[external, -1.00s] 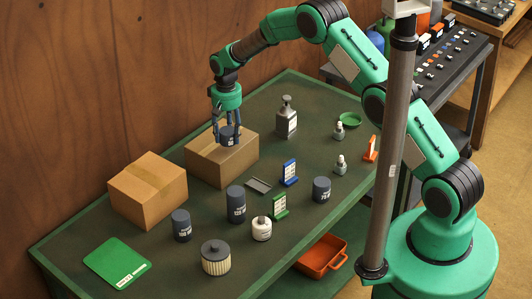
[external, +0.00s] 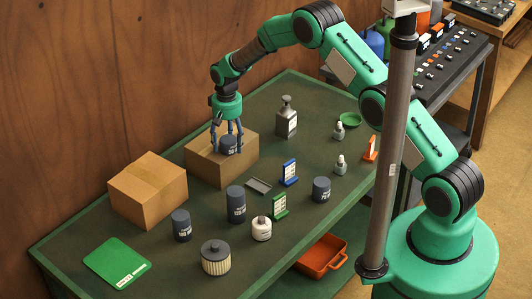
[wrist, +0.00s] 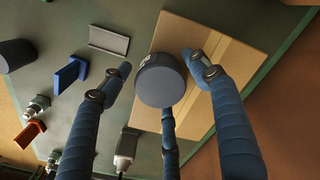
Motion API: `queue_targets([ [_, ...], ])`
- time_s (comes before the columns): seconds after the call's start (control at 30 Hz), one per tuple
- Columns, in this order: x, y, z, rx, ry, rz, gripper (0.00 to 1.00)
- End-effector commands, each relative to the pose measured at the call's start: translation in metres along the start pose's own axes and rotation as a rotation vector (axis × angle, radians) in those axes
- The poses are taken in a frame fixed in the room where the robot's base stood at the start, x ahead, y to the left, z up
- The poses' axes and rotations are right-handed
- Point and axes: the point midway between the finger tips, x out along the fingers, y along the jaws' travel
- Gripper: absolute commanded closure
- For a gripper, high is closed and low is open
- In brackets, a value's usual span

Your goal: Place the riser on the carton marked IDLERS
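A short dark blue-grey cylinder with a white label, seemingly the riser (external: 229,146), stands upright on top of the rear carton (external: 239,166). In the wrist view the riser (wrist: 160,82) sits near the edge of the carton's taped top (wrist: 228,52). My gripper (external: 227,149) is open around the riser, its fingers spread; in the wrist view the fingers (wrist: 155,85) show gaps to the riser at left and right. I cannot read a marking on either carton. A second carton (external: 147,190) stands to the left.
Dark labelled cylinders (external: 236,204), a white jar (external: 262,229), a ribbed filter (external: 216,258), small blue and green stands and a grey bottle (external: 286,118) stand on the green bench. A green pad (external: 117,262) lies at the front left. A wooden wall runs behind.

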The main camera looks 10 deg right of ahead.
Motion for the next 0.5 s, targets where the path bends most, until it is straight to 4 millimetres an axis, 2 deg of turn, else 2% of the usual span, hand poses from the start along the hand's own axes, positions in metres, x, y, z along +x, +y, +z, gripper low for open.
queue_targets([
  [0.5, -0.0064, -0.0002, -0.0007, 0.0, 0.001, 0.0, 0.34],
])
